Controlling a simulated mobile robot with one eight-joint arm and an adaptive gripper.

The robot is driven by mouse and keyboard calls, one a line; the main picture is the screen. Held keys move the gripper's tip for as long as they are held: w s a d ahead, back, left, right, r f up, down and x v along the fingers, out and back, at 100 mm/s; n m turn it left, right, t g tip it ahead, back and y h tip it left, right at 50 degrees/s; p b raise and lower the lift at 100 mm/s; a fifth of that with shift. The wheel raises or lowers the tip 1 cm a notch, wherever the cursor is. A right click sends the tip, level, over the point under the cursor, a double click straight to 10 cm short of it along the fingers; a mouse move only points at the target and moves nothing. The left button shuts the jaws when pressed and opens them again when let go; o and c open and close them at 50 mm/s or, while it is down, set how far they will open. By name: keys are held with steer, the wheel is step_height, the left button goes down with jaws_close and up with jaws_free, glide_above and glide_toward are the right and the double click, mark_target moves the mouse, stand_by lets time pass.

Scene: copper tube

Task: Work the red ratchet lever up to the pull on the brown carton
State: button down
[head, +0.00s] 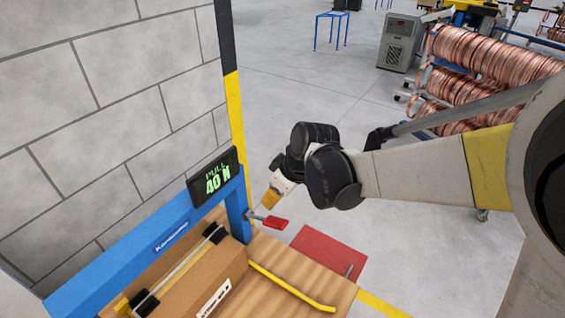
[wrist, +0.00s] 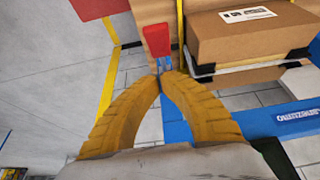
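The red ratchet lever (head: 273,222) sticks out at the right end of the blue frame, on a thin metal shank. In the wrist view its red grip (wrist: 157,40) lies just past my fingertips. My gripper (head: 267,206) is just above the lever; its yellow fingers (wrist: 161,76) come together at the tips, by the shank. I cannot tell whether they touch it. The brown carton (head: 190,285) lies under the blue frame, with a clamped strap across it; it also shows in the wrist view (wrist: 250,40). The black display (head: 214,176) reads "PULL 40 N".
The blue frame (head: 120,250) runs beside a grey block wall (head: 90,120). A yellow strip (head: 290,287) lies on the wooden top right of the carton. A red mat (head: 328,252) is on the floor.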

mark_target(275, 219)
steer(key=shift+s+d+f+b, duration=0.1)
steer(key=shift+d+f, duration=0.05)
steer(key=shift+f, duration=0.55)
steer(key=shift+s+d+f+b, duration=0.1)
steer(key=shift+d+f+b, duration=0.1)
steer(key=shift+f, duration=0.5)
steer(key=shift+s+d+f+b, duration=0.1)
steer(key=shift+d+f, duration=0.05)
steer(key=shift+f, duration=0.55)
steer(key=shift+s+d+f+b, duration=0.15)
steer(key=shift+d+f+b, duration=0.15)
steer(key=shift+b, duration=0.25)
steer(key=shift+y, duration=0.3)
steer(key=shift+f+t+y+b, duration=0.3)
steer(key=shift+b, duration=0.2)
steer(key=shift+s+d+f+t+y+b, duration=0.2)
steer(key=shift+f+y+b, duration=0.35)
steer(key=shift+b, duration=0.6)
steer(key=shift+s+d+f+t+y+b, duration=0.1)
steer(key=shift+d+f+t+y+b, duration=0.2)
steer(key=shift+f+b, duration=0.65)
steer(key=shift+s+d+f+t+y+b, duration=0.1)
steer(key=shift+f+t+y+b, duration=0.3)
steer(key=shift+b, duration=0.9)
steer(key=shift+f, duration=0.15)
